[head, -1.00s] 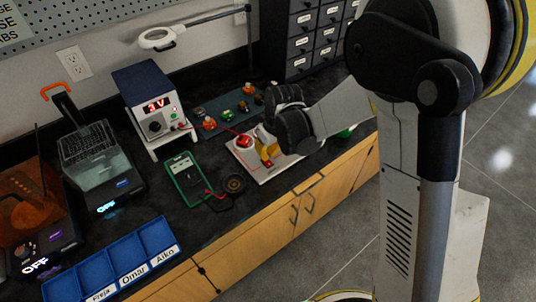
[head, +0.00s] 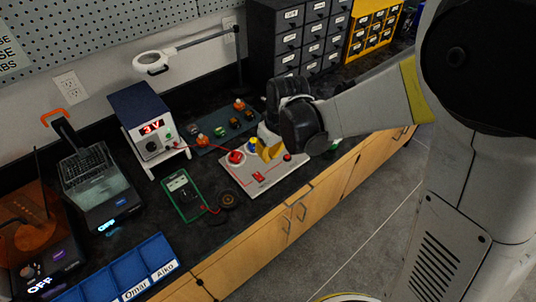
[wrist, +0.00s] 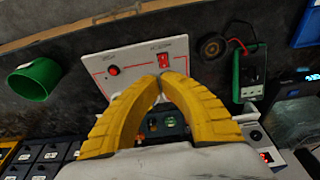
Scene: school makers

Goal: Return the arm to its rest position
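My arm reaches in from the right in the head view. I cannot tell the exact height of the fingertips above the panel.
The dark bench (head: 228,232) also holds a power supply (head: 150,125) showing 3 V, a green multimeter (head: 183,193), a blue tray (head: 128,270) and a magnifier lamp (head: 153,62). Drawer cabinets (head: 300,40) stand at the back. A green cup (wrist: 33,79) shows in the wrist view. Open floor lies right of the bench.

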